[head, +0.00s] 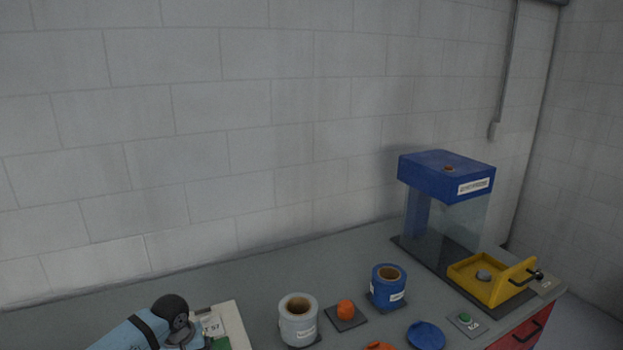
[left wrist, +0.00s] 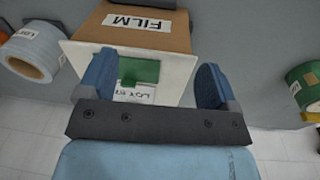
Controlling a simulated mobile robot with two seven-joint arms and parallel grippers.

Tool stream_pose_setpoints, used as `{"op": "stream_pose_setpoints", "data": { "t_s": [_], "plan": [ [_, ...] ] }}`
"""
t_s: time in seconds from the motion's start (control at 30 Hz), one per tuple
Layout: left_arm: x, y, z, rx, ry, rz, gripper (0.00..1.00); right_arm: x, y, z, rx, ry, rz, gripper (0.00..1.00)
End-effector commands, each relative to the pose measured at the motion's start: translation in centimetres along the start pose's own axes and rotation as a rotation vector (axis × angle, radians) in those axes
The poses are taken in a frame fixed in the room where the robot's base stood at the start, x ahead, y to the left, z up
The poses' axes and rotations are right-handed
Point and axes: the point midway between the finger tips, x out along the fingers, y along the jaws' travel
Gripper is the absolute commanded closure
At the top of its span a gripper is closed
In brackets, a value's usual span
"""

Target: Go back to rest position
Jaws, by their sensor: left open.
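My left gripper (left wrist: 156,64) is open in the left wrist view, with its two blue fingers apart and nothing seen between them but the view beyond. Beyond the fingers is a brown cardboard box (left wrist: 160,38) marked FILM, with a white panel (left wrist: 182,75) and a green patch (left wrist: 140,71) on its near side. Whether the fingers touch the box cannot be told. In the head view my light blue left arm comes in at the bottom left, and its fingers cannot be made out. My right gripper is not in view.
On the grey table (head: 240,275) stand a white roll (head: 298,325), a blue roll (head: 388,287) and an orange piece (head: 346,309) on a dark pad. A blue-topped clear machine (head: 446,175) and a yellow tray (head: 475,268) stand at the right. A green roll (left wrist: 306,85) shows in the wrist view.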

Motion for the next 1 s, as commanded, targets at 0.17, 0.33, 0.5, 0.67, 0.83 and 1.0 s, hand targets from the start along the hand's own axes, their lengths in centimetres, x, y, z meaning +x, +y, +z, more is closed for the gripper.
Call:
{"op": "stream_pose_setpoints", "data": {
  "t_s": [0.17, 0.33, 0.5, 0.67, 0.83, 1.0],
  "plan": [
    [4.1, 2.2, 4.3, 0.108, 0.054, 0.115, 0.15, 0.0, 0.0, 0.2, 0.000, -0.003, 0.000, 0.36],
    [7.8, 4.1, 9.7, 0.220, 0.149, 0.248, 0.15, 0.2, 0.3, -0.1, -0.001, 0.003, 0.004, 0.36],
    [10.4, 4.8, 16.1, 0.322, 0.311, 0.371, 0.15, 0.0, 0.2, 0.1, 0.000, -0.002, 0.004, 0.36],
    [11.2, 3.5, 21.5, 0.391, 0.495, 0.416, 0.15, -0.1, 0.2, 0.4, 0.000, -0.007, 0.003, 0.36],
    [10.6, 0.3, 26.5, 0.457, 0.689, 0.375, 0.15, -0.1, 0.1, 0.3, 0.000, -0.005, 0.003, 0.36],
    [9.5, -2.7, 29.8, 0.517, 0.819, 0.296, 0.15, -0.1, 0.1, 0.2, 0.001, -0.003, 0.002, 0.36]
  ]
}}
